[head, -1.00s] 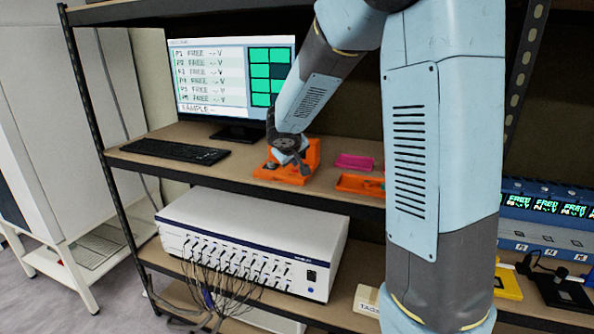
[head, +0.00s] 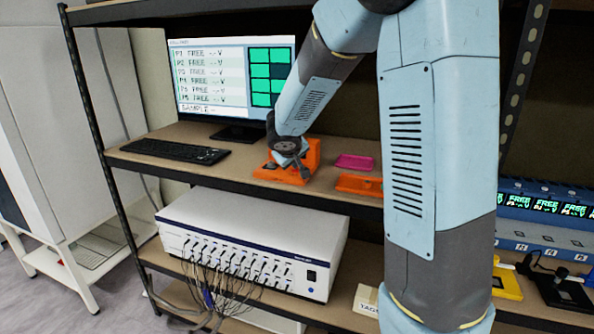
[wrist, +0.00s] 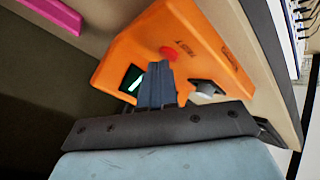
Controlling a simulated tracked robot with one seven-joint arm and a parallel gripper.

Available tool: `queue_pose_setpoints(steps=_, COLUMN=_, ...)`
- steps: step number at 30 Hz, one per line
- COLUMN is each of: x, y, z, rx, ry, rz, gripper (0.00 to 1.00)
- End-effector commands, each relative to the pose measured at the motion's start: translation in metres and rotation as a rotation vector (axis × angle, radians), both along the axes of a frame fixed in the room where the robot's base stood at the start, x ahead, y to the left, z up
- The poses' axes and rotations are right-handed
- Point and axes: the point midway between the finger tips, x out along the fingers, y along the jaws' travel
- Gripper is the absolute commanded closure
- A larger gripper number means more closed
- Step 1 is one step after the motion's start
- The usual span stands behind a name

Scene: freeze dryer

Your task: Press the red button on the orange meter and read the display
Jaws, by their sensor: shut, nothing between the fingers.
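The orange meter (head: 312,158) stands on the upper shelf, right of the monitor, partly hidden by my arm in the head view. In the wrist view the orange meter (wrist: 200,35) fills the middle, with the red button (wrist: 168,53) on its face. The small dark display (wrist: 132,79) shows a pale green mark, partly covered by my fingers, and I cannot read it. My gripper (wrist: 158,68) is shut and empty. Its fingertips are just below the red button in the picture; whether they touch it I cannot tell. My gripper also shows in the head view (head: 303,174).
A pink tray (head: 354,161) and an orange tray (head: 358,185) lie right of the meter. A keyboard (head: 174,151) and a monitor (head: 235,85) stand to the left. A white box with cables (head: 254,242) is on the shelf below.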

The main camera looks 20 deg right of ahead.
Motion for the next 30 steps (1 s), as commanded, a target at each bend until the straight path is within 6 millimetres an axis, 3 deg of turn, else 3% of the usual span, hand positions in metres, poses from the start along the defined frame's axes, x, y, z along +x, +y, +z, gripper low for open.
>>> queue_pose_setpoints(steps=30, x=0.000, y=0.000, z=0.015, rx=0.001, ry=-0.001, rz=-0.001, gripper=1.00)
